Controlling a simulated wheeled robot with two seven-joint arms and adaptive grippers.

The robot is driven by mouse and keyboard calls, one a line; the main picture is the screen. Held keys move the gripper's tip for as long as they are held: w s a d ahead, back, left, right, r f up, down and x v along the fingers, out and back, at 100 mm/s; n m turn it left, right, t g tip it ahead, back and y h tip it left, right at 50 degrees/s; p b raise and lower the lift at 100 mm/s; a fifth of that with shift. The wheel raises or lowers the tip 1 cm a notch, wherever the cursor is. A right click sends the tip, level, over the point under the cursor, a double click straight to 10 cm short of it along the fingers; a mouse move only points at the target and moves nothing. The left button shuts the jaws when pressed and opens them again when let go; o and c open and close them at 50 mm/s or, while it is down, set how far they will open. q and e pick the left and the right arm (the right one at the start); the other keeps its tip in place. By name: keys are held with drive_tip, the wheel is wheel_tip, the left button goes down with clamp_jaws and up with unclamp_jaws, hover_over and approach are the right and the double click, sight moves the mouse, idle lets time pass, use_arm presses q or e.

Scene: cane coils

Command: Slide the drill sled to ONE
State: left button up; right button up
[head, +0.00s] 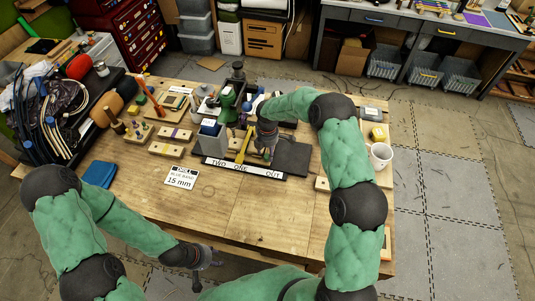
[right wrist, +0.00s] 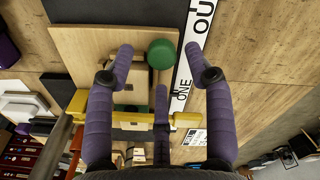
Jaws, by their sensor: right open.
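The drill sled shows in the right wrist view as a tan board (right wrist: 90,45) with a yellow bar (right wrist: 160,119) across it and a round green knob (right wrist: 161,53). A white label strip (head: 235,167) runs along its near side, reading TWO, ONE and OUT from left to right; ONE and OUT also show in the right wrist view. My right gripper (right wrist: 159,50) is open, its purple fingers on either side of the knob; I cannot tell whether they touch it. My left gripper (head: 208,257) is low at the table's front edge, away from the sled; its jaws are unclear.
A green drill press (head: 229,103) stands behind the strip. A white card (head: 181,179) reads blue band, 15 mm. A blue cloth (head: 99,174) lies at left, and a white mug (head: 380,156) stands at right. The front middle of the table is clear.

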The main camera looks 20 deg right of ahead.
wheel_tip(320, 180, up, 10)
idle(0.4)
drive_tip(key=shift+s+f, duration=0.15)
idle(0.3)
